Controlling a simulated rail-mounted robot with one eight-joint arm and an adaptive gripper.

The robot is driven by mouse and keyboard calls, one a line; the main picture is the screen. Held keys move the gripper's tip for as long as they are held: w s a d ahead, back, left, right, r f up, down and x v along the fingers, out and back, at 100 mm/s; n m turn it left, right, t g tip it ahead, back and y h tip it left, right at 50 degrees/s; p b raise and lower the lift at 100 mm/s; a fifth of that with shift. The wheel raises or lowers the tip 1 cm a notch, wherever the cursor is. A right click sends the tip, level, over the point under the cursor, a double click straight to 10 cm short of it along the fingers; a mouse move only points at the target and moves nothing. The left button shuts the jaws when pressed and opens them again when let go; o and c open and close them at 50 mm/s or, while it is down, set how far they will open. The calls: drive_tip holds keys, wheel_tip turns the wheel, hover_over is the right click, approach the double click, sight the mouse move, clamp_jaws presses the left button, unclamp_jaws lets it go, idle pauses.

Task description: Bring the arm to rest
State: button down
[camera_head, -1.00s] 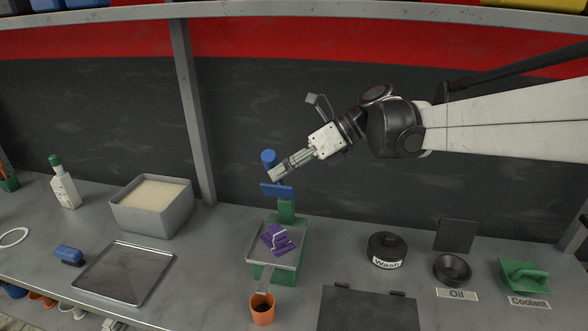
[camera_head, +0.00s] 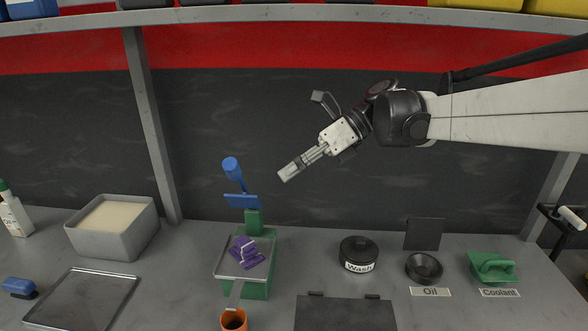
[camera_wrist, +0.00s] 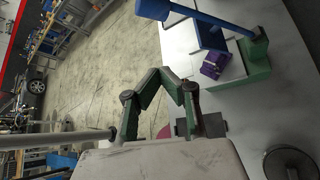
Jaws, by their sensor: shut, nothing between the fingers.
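My gripper (camera_head: 288,173) is shut and empty. In the head view it hangs in the air above the back of the bench, pointing down and left, to the right of a blue-handled tool on a green stand (camera_head: 254,222). My arm reaches in from the right side of the head view. Nothing touches the gripper.
A purple part (camera_head: 246,252) lies on the green stand's tray. A grey bin (camera_head: 112,240) stands at left. The Wash pot (camera_head: 358,253), Oil bowl (camera_head: 424,268) and green Coolant piece (camera_head: 492,267) stand at right. An orange cup (camera_head: 233,320) sits at the front. A shelf edge runs overhead.

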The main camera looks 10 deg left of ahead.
drive_tip(key=s+d+f+n+t+h+b, duration=0.1)
drive_tip(key=s+d+f+n+t+h, duration=0.2)
drive_tip(key=d, duration=0.8)
drive_tip(key=s+d+f+n+t+h+b, duration=0.1)
drive_tip(key=s+d+f+n+t+h, duration=0.2)
drive_tip(key=s+d+f+n+t, duration=0.2)
drive_tip(key=s+d+f+n+t+h+b, duration=0.2)
drive_tip(key=s+d+f+n, duration=0.6)
drive_tip(key=d, duration=0.9)
drive_tip(key=shift+s+f+n+t+h, duration=0.35)
drive_tip(key=shift+s+n+t+h, duration=0.4)
drive_tip(key=shift+n+t+h, duration=0.7)
drive_tip(key=c, duration=2.5)
unclamp_jaws()
drive_tip(key=shift+a+n+g+y, duration=0.1)
drive_tip(key=shift+n+g+y, duration=0.15)
drive_tip(key=shift+y, duration=0.1)
